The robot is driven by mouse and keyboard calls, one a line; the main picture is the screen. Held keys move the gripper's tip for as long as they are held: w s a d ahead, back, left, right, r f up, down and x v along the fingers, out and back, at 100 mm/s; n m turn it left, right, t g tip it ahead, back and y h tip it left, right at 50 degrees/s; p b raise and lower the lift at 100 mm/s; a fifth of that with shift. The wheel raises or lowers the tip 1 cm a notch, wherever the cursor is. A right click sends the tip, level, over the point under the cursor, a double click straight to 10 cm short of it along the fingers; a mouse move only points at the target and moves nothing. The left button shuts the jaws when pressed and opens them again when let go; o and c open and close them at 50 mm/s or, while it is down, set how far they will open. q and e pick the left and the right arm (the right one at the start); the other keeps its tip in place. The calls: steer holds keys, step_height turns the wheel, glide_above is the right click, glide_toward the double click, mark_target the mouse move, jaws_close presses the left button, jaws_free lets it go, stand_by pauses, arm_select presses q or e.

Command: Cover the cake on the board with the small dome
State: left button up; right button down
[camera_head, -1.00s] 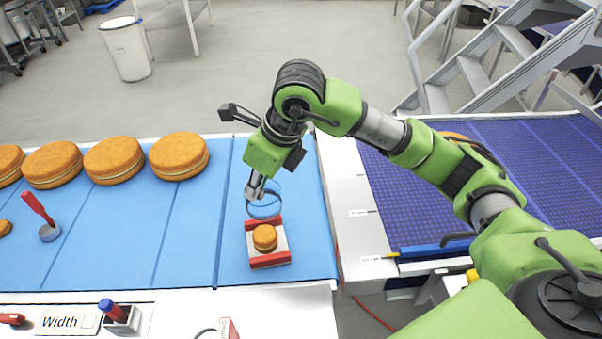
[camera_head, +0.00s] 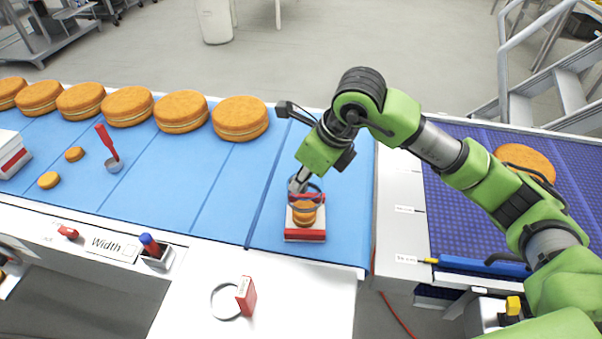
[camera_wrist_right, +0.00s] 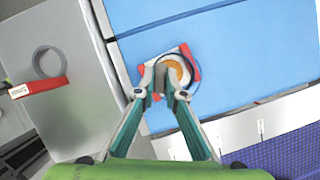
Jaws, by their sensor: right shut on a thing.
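A small orange cake (camera_head: 303,216) sits on a white board with red end bars (camera_head: 305,235) on the blue belt. My right gripper (camera_head: 297,186) is shut on the small dome (camera_head: 317,183), a clear cover with a dark rim. The dome is over the cake's far part in the head view, overlapping it in the picture; whether it touches the cake or board I cannot tell. In the right wrist view the gripper (camera_wrist_right: 160,95) is in front of the cake (camera_wrist_right: 178,72) and partly hides the board (camera_wrist_right: 185,50). My left gripper is not in view.
Several large cakes (camera_head: 240,118) line the belt's far side. A red-handled tool (camera_head: 108,142) and small cakes (camera_head: 74,154) lie to the left. A grey ring (camera_head: 224,302) with a red block (camera_head: 246,296) is on the white counter. Blue belt (camera_head: 220,190) left of the board is clear.

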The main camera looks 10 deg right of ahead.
mark_target(301, 191)
step_height(301, 191, down, 2)
steer(key=shift+b, duration=0.35)
steer(key=shift+f+b, duration=0.6)
steer(key=shift+f, duration=0.25)
step_height(301, 191, down, 4)
steer(key=b, duration=0.4)
steer(key=shift+b, duration=0.4)
steer(key=shift+f+b, duration=0.3)
steer(key=shift+b, duration=0.1)
steer(key=c, duration=2)
jaws_free()
steer(key=shift+o, duration=0.4)
steer(key=o, duration=0.4)
